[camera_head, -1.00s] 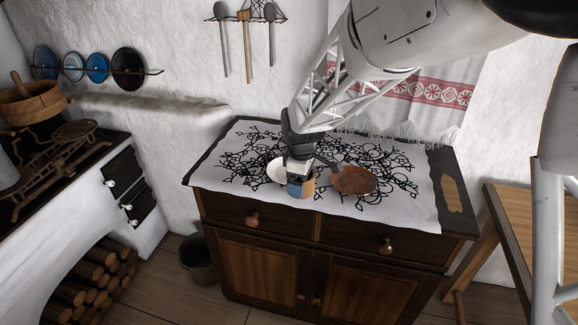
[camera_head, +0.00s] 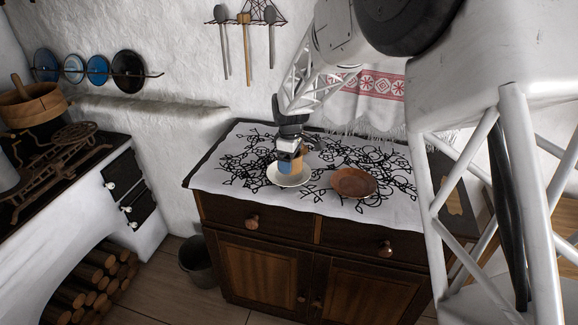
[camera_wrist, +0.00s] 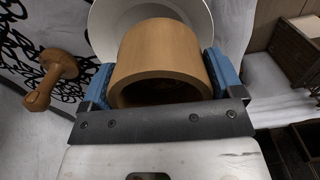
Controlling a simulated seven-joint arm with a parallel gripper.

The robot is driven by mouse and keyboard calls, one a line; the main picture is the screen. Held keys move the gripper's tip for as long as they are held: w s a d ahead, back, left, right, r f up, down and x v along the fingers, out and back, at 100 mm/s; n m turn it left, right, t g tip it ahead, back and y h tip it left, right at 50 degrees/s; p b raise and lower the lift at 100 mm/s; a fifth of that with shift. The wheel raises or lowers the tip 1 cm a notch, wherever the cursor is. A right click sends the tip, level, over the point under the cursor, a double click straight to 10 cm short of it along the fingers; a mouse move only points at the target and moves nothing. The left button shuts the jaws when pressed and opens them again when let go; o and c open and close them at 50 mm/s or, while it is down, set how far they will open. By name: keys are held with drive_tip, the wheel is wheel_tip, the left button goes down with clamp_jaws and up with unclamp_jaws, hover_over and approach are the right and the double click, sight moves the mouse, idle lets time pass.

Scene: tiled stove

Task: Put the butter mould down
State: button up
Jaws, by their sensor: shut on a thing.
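The butter mould, a light wooden hollow cylinder (camera_wrist: 160,50), is between the two blue fingers of my gripper (camera_wrist: 162,88) in the wrist view. My gripper is shut on it. In the head view my gripper (camera_head: 290,163) holds the mould (camera_head: 297,162) over the white plate (camera_head: 290,182) on the cloth. The plate's rim (camera_wrist: 225,20) also shows behind the mould in the wrist view. I cannot tell whether the mould touches the plate. The mould and gripper hide part of the plate.
A brown dish (camera_head: 353,182) stands to the right on the patterned cloth (camera_head: 235,178). A small wooden piece with a knob (camera_wrist: 52,78) lies at the left in the wrist view. The cloth's left part is free. The dresser's front edge is near.

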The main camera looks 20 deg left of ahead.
drive_tip(key=shift+w+a, duration=0.4)
drive_tip(key=shift+w, duration=0.3)
drive_tip(key=shift+f, duration=0.1)
drive_tip(key=shift+f, duration=1.7)
drive_tip(key=shift+f, duration=0.1)
drive_tip(key=o, duration=0.8)
wheel_tip(320, 180, up, 12)
drive_tip(key=shift+r, duration=0.1)
